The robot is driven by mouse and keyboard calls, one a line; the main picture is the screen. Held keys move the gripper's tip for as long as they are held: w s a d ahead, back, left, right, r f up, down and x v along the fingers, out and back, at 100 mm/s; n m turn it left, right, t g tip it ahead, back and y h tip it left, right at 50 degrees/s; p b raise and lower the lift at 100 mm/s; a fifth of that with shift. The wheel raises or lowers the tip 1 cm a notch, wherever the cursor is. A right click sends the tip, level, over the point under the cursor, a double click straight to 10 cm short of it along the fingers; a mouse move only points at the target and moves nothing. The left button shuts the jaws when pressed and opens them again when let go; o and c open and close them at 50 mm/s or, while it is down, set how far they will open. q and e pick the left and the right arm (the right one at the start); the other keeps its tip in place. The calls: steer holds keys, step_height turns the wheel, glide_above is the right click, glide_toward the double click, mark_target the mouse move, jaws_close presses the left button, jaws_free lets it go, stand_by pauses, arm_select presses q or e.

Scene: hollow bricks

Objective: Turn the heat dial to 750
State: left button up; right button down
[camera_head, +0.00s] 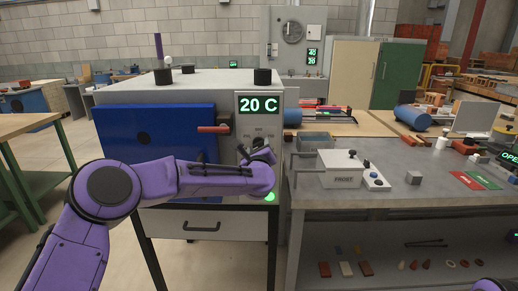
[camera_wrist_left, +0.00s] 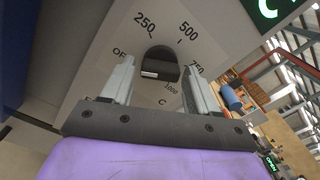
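The heat dial is a dark round knob (camera_wrist_left: 163,62) on the furnace's pale panel, with OFF, 250, 500, 750 and 1000 printed around it. A pale mark shows on its lower left part, toward the OFF side. My left gripper (camera_wrist_left: 158,78) is open, with one finger on each side of the knob; whether they touch it I cannot tell. The green display (camera_head: 258,104) above reads 20 C. My right gripper is not in view.
The furnace has a blue door (camera_head: 143,137) with a red handle (camera_head: 214,129), left of the panel. A grey bench (camera_head: 400,188) on the right carries a white FROST box (camera_head: 342,172) and other small items. A green light (camera_head: 270,197) glows below my gripper.

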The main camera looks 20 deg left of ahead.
arm_select(q)
steer(key=c, duration=0.7)
